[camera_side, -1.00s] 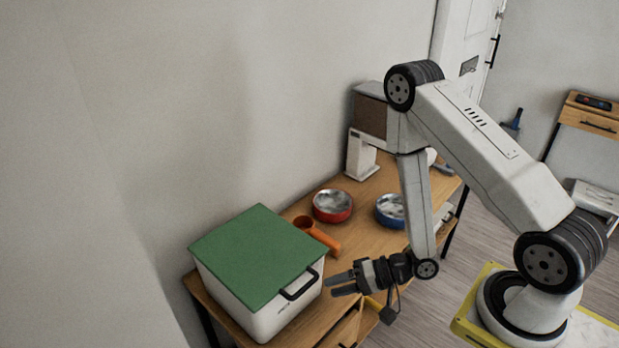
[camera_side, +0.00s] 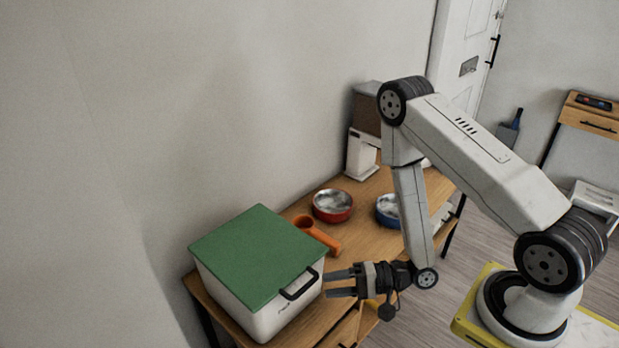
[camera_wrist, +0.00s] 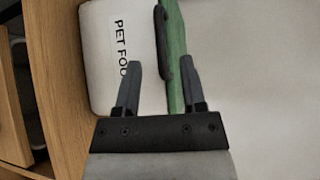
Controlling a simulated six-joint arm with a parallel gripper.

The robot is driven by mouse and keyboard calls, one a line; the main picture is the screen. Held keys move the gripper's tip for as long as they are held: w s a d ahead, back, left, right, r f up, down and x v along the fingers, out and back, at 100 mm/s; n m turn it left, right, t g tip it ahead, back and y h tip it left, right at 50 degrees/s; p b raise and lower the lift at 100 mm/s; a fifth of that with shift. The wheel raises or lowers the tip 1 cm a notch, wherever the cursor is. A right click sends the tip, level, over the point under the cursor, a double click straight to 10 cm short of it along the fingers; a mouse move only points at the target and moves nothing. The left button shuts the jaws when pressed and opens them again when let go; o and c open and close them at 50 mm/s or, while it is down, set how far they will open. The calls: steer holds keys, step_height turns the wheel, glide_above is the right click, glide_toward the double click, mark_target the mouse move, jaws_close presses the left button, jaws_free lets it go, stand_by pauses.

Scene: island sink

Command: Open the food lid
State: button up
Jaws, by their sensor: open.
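A white food box labelled "PET FOO…" stands on the wooden table with its green lid (camera_side: 257,254) shut flat on top. A black handle (camera_side: 300,283) sits on the lid's edge on the side towards my gripper. My gripper (camera_side: 327,283) is open and empty, with its fingertips close to the handle. In the wrist view the fingers of my gripper (camera_wrist: 161,75) lie on either side of the lid edge (camera_wrist: 176,60) and handle (camera_wrist: 161,45). The white box wall (camera_wrist: 105,60) shows to the left. I cannot tell whether a fingertip touches anything.
An orange scoop (camera_side: 318,234) lies behind the box. A red bowl (camera_side: 333,206) and a partly hidden blue bowl (camera_side: 388,211) stand farther back on the table (camera_side: 365,240). A white and brown dispenser (camera_side: 362,150) stands by the wall.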

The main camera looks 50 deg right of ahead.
mark_target(308, 288)
steer(key=shift+x, duration=3.25)
jaws_close()
